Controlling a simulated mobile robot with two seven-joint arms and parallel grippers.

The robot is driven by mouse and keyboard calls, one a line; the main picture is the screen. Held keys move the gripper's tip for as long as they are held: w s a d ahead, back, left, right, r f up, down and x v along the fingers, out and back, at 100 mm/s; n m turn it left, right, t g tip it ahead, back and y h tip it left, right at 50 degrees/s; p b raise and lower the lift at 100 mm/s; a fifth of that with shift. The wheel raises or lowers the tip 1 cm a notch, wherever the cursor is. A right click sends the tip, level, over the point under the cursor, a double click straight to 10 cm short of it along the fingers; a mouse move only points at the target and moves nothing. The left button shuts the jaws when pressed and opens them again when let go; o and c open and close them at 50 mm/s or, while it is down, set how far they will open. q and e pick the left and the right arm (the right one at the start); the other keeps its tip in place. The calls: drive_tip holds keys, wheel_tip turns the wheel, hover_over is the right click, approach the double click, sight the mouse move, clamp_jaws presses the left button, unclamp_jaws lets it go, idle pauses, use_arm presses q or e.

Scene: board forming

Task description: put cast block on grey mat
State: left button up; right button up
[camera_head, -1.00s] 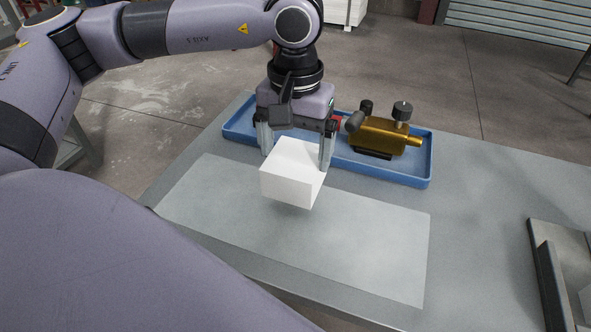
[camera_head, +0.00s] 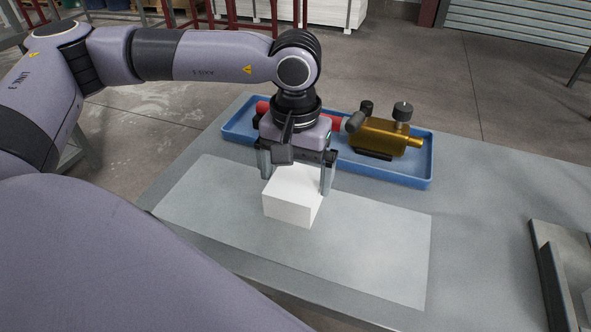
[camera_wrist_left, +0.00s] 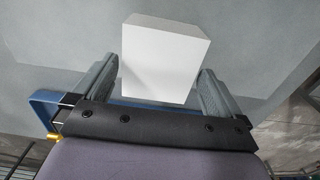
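The white cast block (camera_head: 290,209) appears to rest on the light grey mat (camera_head: 377,242), near the middle of its far half. My left gripper (camera_head: 297,186) is above it, pointing down, with one finger on each side of the block. In the left wrist view the block (camera_wrist_left: 160,65) lies between the two fingers (camera_wrist_left: 160,80), with narrow gaps beside it, so the gripper looks slightly open. The block's underside is hidden. My right gripper is not in view.
A blue tray (camera_head: 423,180) behind the mat holds a brass-coloured device (camera_head: 379,136) and a red object (camera_head: 262,108), partly hidden by my gripper. A grey metal fixture (camera_head: 555,262) stands at the right. The table between mat and fixture is clear.

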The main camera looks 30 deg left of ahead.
sight(296, 182)
use_arm(q)
drive_tip(key=shift+r, duration=0.15)
drive_tip(key=shift+r, duration=0.25)
wheel_tip(296, 182, up, 12)
drive_tip(key=p, duration=0.1)
drive_tip(key=shift+f, duration=0.2)
